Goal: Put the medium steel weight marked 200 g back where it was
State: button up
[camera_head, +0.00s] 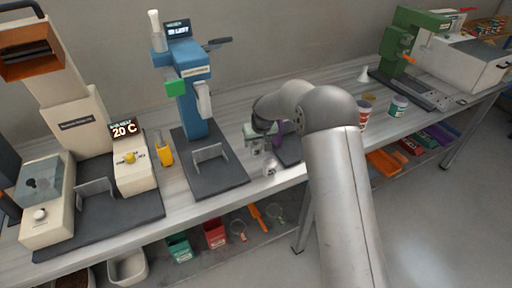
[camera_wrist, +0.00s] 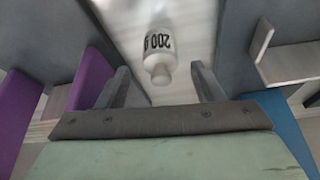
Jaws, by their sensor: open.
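The 200 g weight (camera_wrist: 159,55) is a small pale steel cylinder with a knob, its "200" marking upside down in the wrist view. It rests on the pale bench strip between two dark bases. In the head view a small shiny shape (camera_head: 270,169) below my gripper near the bench's front edge seems to be this weight. My gripper (camera_wrist: 162,82) is open, its two grey fingers apart on either side of the weight's near end in the picture. No finger visibly touches it. My gripper also shows partly in the head view (camera_head: 262,146).
A blue machine (camera_head: 193,95) on a dark base stands left of my gripper. A purple part (camera_wrist: 90,78) is close on the left in the wrist view. Jars (camera_head: 398,106) stand to the right. A cream machine (camera_head: 75,125) is far left. A lower shelf holds bins (camera_head: 215,233).

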jog(key=v, duration=0.7)
jog(key=s+d+r+m+g+h, duration=0.1)
jog(key=s+d+r, duration=0.4)
jog(key=s, duration=0.4)
jog(key=s+d+r+m, duration=0.1)
jog(key=s+d+r, duration=0.1)
jog(key=s+d, duration=0.55)
jog(key=s+d+m+g, duration=0.1)
jog(key=s+d, duration=0.2)
jog(key=s, duration=0.9)
jog(key=s+d+f+m+g, duration=0.1)
jog(key=s+d, duration=0.2)
jog(key=s, duration=1)
jog(key=shift+f+g+h+b, duration=0.25)
jog(key=shift+g+h+b, duration=0.05)
jog(key=shift+b, duration=0.15)
